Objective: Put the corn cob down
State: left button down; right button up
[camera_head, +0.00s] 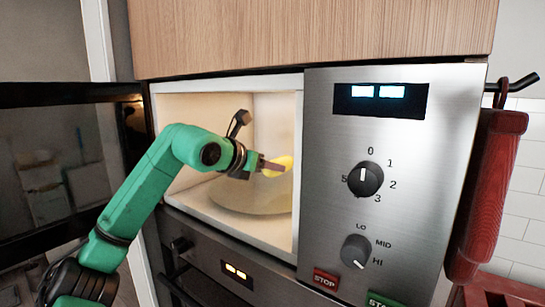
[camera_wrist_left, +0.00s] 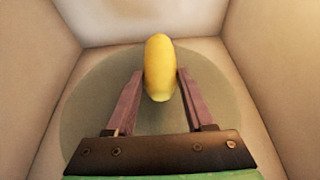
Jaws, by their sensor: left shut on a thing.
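The yellow corn cob (camera_head: 281,166) is inside the open microwave (camera_head: 228,87), over the right part of the round turntable plate (camera_head: 236,203). In the left wrist view the corn cob (camera_wrist_left: 159,66) points away from me between the two finger tips. My left gripper (camera_head: 272,166) reaches in from the left and is shut on the corn cob. It also shows in the left wrist view (camera_wrist_left: 158,92), with the plate (camera_wrist_left: 85,108) behind and below the cob. I cannot tell whether the cob touches the plate. My right gripper is not in view.
The microwave door (camera_head: 60,165) stands open at the left. The control panel (camera_head: 385,190) with two knobs is at the right of the cavity. A red cloth (camera_head: 492,190) hangs at the far right. The cavity walls are close around my left gripper; the rest of the plate is bare.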

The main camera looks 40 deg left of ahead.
pick_arm(q)
jog(key=shift+w+r, duration=0.25)
jog(key=shift+w, duration=0.45)
notch_tip(320, 180, down, 3)
jog(key=shift+d+f, duration=0.1)
jog(key=shift+d, duration=0.05)
jog(key=shift+f+b, duration=0.3)
jog(key=shift+w, duration=0.1)
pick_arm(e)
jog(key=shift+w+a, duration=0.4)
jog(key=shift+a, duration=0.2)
pick_arm(q)
jog(key=c, duration=0.6)
grip_release()
jog(key=shift+f, duration=0.15)
jog(key=o, duration=0.3)
jog(key=shift+o, duration=0.2)
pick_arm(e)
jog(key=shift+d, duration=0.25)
